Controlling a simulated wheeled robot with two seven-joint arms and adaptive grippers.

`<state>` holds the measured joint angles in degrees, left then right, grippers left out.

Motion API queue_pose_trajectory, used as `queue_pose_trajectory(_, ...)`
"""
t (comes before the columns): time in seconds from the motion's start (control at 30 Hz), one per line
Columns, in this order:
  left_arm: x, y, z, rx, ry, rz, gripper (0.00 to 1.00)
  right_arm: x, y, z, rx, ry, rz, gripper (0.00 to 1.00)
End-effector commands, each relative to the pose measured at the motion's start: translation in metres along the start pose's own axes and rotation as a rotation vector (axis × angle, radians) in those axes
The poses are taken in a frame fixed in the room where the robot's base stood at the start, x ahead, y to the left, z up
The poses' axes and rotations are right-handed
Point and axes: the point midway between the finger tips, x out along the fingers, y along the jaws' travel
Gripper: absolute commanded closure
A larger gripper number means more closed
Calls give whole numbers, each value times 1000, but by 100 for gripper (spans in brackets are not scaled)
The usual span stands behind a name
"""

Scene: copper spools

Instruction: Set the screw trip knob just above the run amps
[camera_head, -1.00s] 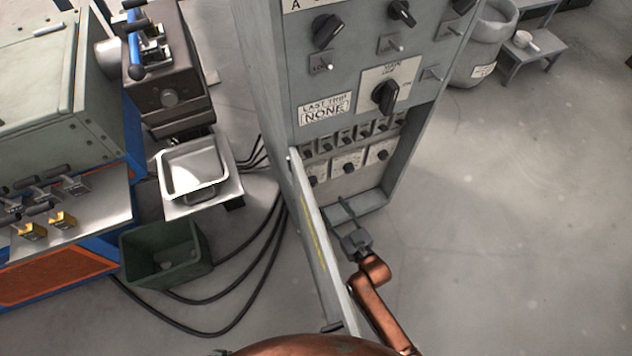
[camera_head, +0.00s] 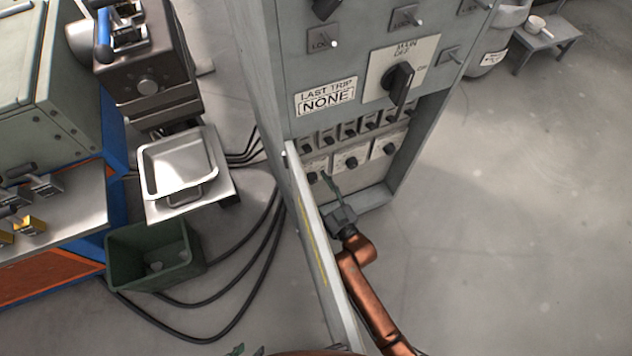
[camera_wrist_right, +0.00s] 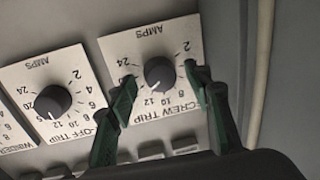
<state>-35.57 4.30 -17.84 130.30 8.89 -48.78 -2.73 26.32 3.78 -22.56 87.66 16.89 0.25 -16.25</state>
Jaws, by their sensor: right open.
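The screw trip knob (camera_wrist_right: 160,73) is a dark round knob on a white dial plate (camera_wrist_right: 120,46), upside down in the right wrist view. Its pale pointer mark seems to face down-left, near 12. My right gripper (camera_wrist_right: 161,80) is open, its green fingers on either side of the knob with gaps to it. In the head view the right gripper (camera_head: 327,180) reaches in at the leftmost dial of the lower row. At the bottom edge, green tips of my left gripper (camera_head: 248,350) show; its opening is unclear. No run amps reading is legible.
The off trip knob (camera_wrist_right: 53,102) sits beside it. An open panel door (camera_head: 312,235) stands left of my right arm. Small switches (camera_head: 350,127) line the row above the dials. The main switch (camera_head: 401,80) is higher up.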

Motion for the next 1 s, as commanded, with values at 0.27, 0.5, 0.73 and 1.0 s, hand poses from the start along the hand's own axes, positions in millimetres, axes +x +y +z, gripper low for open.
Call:
queue_pose_trajectory(0.27, 0, 0, -1, 0, 4, 1, 60, 1, 0, -1, 0, 0, 0, 55)
queue_pose_trajectory(0.5, 0, 0, 0, 0, 3, 1, 60, 1, 0, 0, 0, 0, 0, 72)
queue_pose_trajectory(0.73, 1, 0, 0, 0, 2, 1, 60, 1, 0, 0, 0, 0, 0, 88)
queue_pose_trajectory(1.0, 0, 0, -1, 0, 2, 1, 60, 1, 0, 0, 6, 1, 0, 96)
